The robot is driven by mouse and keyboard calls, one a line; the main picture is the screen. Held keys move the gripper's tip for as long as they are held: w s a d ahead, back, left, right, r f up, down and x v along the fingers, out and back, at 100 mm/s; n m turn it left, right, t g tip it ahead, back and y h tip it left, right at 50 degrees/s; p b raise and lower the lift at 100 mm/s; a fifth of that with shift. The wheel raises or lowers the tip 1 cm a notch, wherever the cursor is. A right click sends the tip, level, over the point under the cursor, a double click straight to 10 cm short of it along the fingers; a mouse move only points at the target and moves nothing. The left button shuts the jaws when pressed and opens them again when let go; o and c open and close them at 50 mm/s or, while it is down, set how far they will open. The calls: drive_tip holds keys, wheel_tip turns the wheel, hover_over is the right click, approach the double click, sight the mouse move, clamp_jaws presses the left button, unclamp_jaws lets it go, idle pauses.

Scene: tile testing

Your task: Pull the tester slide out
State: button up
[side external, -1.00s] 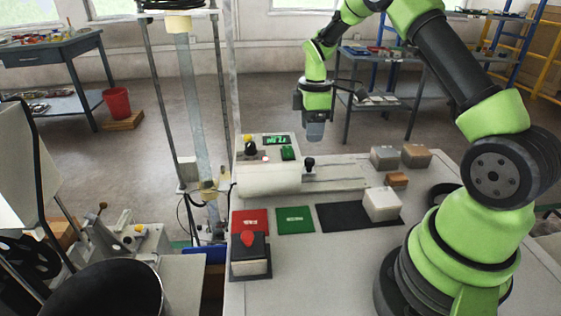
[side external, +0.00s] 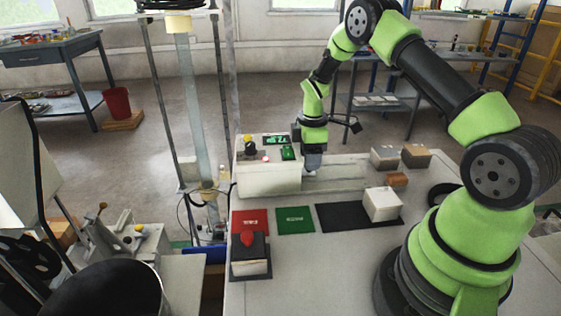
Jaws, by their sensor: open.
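The tester (side external: 268,181) is a white box at the back left of the work table, with a lit green display (side external: 276,140) and a green button on top. Its slide (side external: 345,175) is a flat pale track running right from the box. My gripper (side external: 312,170) is low at the slide's left end, close against the tester's right side. The dark slide knob is hidden behind my gripper, so I cannot tell whether the fingers are around it or touching it. My gripper is open.
A white block (side external: 382,204) sits on a black mat (side external: 340,217). Red (side external: 249,223) and green (side external: 295,220) mats lie left of it. A grey block (side external: 384,157) and brown blocks (side external: 416,157) stand right of the slide.

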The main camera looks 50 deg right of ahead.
drive_tip(key=c, duration=0.8)
drive_tip(key=shift+d, duration=0.1)
drive_tip(key=shift+s+d, duration=1.95)
drive_tip(key=shift+s, duration=0.05)
drive_tip(key=shift+s+d, duration=2.1)
drive_tip(key=o, duration=0.8)
drive_tip(key=shift+r, duration=0.1)
drive_tip(key=shift+r, duration=2.95)
